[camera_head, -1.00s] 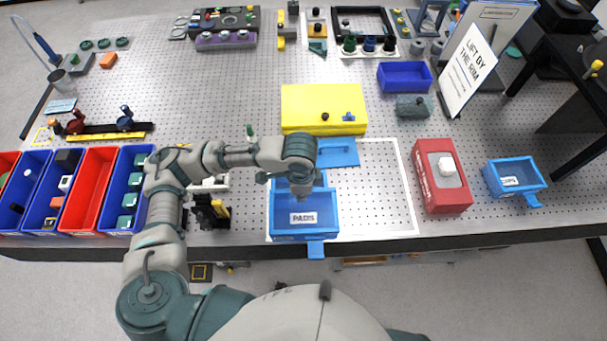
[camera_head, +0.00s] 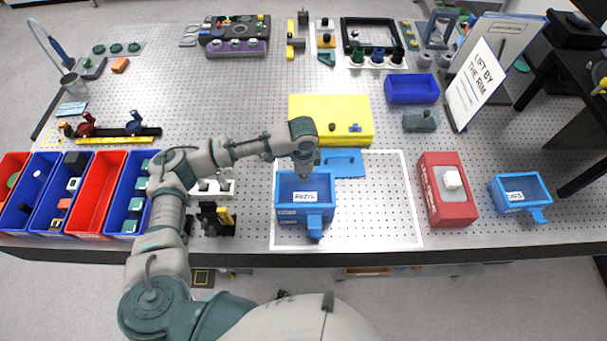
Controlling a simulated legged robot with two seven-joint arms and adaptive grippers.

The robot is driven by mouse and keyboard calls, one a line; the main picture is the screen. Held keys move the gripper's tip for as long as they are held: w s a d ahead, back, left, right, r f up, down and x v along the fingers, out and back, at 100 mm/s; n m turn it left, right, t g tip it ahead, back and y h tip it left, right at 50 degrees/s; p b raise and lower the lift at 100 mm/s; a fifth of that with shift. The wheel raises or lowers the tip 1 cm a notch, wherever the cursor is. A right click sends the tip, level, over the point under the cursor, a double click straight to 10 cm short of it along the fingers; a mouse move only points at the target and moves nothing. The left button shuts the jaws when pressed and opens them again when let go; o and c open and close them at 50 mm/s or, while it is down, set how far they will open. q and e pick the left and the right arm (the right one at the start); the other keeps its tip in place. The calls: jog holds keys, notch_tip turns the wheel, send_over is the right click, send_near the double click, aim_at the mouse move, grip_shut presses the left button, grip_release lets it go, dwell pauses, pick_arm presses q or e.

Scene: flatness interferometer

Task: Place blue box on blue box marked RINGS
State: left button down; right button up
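A blue box marked PADS (camera_head: 318,189) is at the left side of the white-outlined area, its front tab toward me. A second blue front wall (camera_head: 288,218) shows just below it, so it appears to sit on another blue box; no word RINGS is readable there. My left gripper (camera_head: 303,172) points down at the back part of the PADS box. Its fingers are small and partly hidden by my wrist, so whether they grip the rim is unclear. My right gripper is not in view.
A blue flat piece (camera_head: 347,164) lies behind the boxes, by a yellow block (camera_head: 315,108). A red box (camera_head: 447,205) and a blue CAPS box (camera_head: 536,186) stand to the right. Red and blue bins (camera_head: 97,200) stand left. The outlined area is clear on its right.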

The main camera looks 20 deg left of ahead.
pick_arm(q)
jog(key=c, duration=1.3)
grip_release()
jog(key=r, duration=1.2)
jog(key=shift+s, duration=0.2)
